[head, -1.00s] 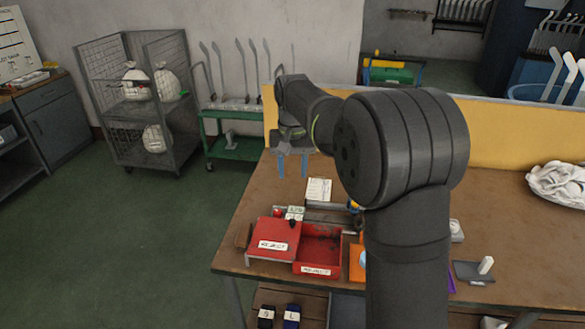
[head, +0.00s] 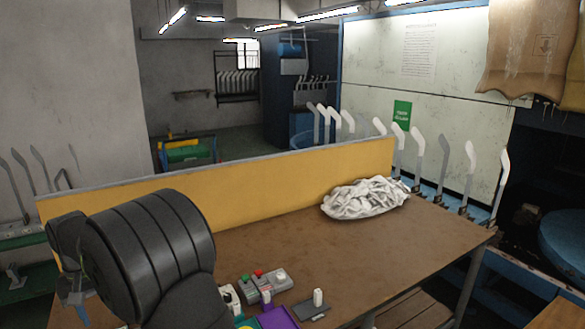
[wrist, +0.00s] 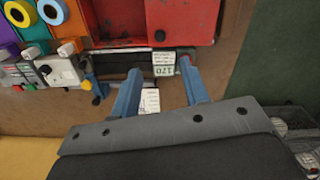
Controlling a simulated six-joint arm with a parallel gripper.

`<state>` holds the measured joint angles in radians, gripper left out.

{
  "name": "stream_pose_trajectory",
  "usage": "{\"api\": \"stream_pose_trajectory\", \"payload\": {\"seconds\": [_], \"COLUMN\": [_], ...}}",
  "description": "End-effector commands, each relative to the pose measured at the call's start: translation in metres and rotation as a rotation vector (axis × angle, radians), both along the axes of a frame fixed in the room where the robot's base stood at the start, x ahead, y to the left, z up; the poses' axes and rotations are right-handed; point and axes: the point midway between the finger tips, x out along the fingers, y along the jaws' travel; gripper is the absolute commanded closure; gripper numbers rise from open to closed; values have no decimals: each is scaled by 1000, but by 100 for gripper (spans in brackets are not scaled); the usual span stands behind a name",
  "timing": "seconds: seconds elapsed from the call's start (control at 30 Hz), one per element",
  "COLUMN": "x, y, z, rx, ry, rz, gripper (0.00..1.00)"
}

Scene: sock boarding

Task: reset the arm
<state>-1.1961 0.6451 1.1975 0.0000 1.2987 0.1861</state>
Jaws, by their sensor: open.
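My gripper (wrist: 158,68) is open, with its two blue fingers apart and nothing between them that I can see held. It hangs over the brown table, pointing down. In the wrist view, a small card marked 170 (wrist: 164,64) lies near the fingertips, and a white printed card (wrist: 150,101) shows between the fingers, lower down. In the head view, my dark arm fills the lower left, and only part of my gripper (head: 74,300) shows at its left side.
A red bin (wrist: 188,28) lies just beyond the fingertips, with coloured bins and small devices to its left. In the head view, a yellow partition (head: 250,180) borders the table's back. A white cloth heap (head: 364,198) lies at the far right; the table (head: 330,245) before it is bare.

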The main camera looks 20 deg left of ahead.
Motion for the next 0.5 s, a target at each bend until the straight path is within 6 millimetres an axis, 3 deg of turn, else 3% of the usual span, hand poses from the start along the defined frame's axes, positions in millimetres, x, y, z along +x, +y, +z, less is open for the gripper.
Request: {"api": "stream_pose_trajectory", "payload": {"seconds": [0.5], "x": [0], "y": [0], "z": [-99], "rx": [-3], "ry": [2], "rz": [0], "gripper": [59]}}
